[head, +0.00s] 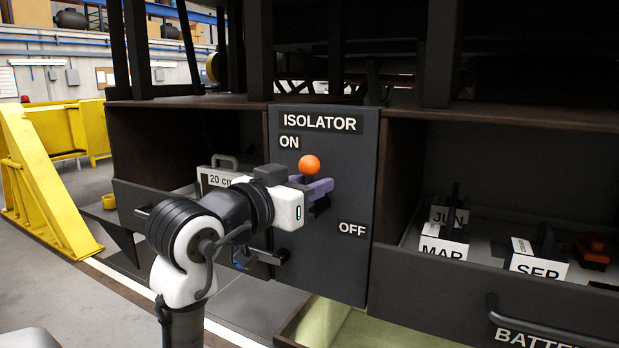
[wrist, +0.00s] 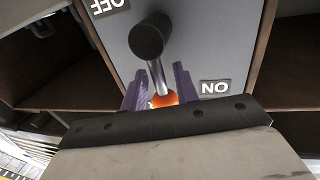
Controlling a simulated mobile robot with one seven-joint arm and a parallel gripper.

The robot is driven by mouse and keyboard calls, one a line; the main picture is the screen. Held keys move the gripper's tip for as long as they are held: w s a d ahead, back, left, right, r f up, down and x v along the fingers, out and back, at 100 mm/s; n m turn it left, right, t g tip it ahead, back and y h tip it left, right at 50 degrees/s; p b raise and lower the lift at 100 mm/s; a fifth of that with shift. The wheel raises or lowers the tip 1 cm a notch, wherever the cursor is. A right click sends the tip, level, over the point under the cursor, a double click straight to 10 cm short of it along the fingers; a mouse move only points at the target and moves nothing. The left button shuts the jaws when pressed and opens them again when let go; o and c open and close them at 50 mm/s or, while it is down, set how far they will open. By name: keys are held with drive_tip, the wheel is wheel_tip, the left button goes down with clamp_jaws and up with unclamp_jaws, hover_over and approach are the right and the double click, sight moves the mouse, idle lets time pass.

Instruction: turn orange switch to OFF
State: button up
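The orange switch knob (head: 309,165) is at the upper end of its lever, just below and right of the ON label (head: 289,142). The OFF label (head: 352,229) is lower right on the dark isolator panel (head: 335,265). My gripper (head: 322,190), with purple fingers, is at the lever and hides most of it in the head view. In the wrist view, which is upside down, the open fingers (wrist: 159,82) stand either side of the lever and knob (wrist: 163,99). The black pivot (wrist: 148,38) shows beyond them. Whether a finger touches the knob is unclear.
An open drawer (head: 500,305) with month-marked blocks (head: 443,249) juts out on the right. A box marked 20 cm (head: 216,178) sits in the left compartment behind my arm. A yellow frame (head: 45,185) stands at far left.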

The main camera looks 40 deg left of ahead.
drive_tip(key=shift+w, duration=0.15)
drive_tip(key=shift+c, duration=0.3)
clamp_jaws()
